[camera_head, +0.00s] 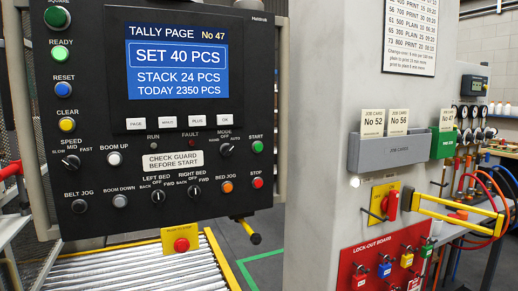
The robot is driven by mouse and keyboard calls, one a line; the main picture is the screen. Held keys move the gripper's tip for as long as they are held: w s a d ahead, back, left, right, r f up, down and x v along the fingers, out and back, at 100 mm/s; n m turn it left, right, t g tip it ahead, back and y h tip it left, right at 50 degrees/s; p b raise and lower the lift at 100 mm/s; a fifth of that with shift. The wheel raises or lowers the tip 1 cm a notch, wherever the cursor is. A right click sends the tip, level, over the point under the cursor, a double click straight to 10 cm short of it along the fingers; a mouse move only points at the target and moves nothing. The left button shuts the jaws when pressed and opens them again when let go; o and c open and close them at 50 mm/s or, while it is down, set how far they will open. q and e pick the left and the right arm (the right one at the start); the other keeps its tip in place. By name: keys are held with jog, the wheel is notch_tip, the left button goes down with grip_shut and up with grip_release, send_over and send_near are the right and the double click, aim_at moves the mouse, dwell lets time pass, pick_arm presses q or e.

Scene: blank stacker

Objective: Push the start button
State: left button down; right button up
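The start button (258,147) is a small round green button under the label START, on the right side of the black control panel (100,240). A red button (256,183) labelled STOP sits straight below it. The panel's screen (178,56) reads SET 40 PCS, STACK 24 PCS, TODAY 2350 PCS. Neither of my grippers is in view, and nothing covers the start button.
A notice on the panel (173,160) reads CHECK GUARD BEFORE START. A red button on a yellow plate (181,245) stands below the panel, by a roller bed (130,272). A grey column (325,120) with card holders and a red lock-out board (385,262) is to the right.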

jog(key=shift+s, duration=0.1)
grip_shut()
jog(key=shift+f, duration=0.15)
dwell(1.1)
